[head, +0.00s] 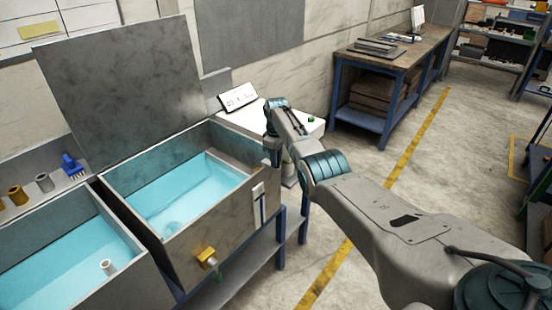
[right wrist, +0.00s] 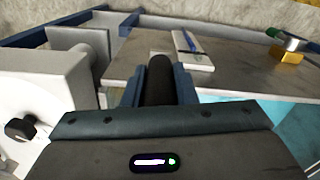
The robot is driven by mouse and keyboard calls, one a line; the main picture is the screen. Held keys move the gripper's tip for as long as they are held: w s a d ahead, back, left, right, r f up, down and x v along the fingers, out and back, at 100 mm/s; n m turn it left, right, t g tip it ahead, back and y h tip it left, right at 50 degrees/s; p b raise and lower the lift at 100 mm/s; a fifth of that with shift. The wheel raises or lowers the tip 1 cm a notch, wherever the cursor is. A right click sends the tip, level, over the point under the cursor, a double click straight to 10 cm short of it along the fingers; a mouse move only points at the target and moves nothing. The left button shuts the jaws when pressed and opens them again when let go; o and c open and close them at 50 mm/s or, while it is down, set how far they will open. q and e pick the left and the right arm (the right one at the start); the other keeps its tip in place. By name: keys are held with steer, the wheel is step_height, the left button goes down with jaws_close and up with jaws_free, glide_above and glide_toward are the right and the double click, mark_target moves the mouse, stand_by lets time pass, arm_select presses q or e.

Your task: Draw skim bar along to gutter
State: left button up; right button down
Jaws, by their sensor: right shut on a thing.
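My right gripper (right wrist: 160,78) is shut on a dark round handle (right wrist: 160,68) that stands between its two blue fingers in the right wrist view. The handle looks like part of the skim bar; the rest of the bar is hidden by the gripper. In the head view the right gripper (head: 272,152) is at the right end of the nearer open tank (head: 222,217), which holds blue liquid (head: 190,199). I cannot pick out the gutter for certain. My left gripper is not in view.
A brass valve (head: 206,257) juts from the tank's front, and a white tag (head: 258,191) hangs there. A second tank (head: 133,261) is at the left. A raised grey panel (head: 120,85) stands behind. A white cabinet (head: 308,126) is close beside my right wrist. Floor at right is open.

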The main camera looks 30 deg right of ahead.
steer(key=c, duration=1.2)
jaws_free()
steer(key=shift+o, duration=0.2)
step_height(320, 180, up, 11)
steer(key=shift+f+b, duration=0.1)
steer(key=shift+b, duration=1.05)
steer(key=shift+f, duration=0.1)
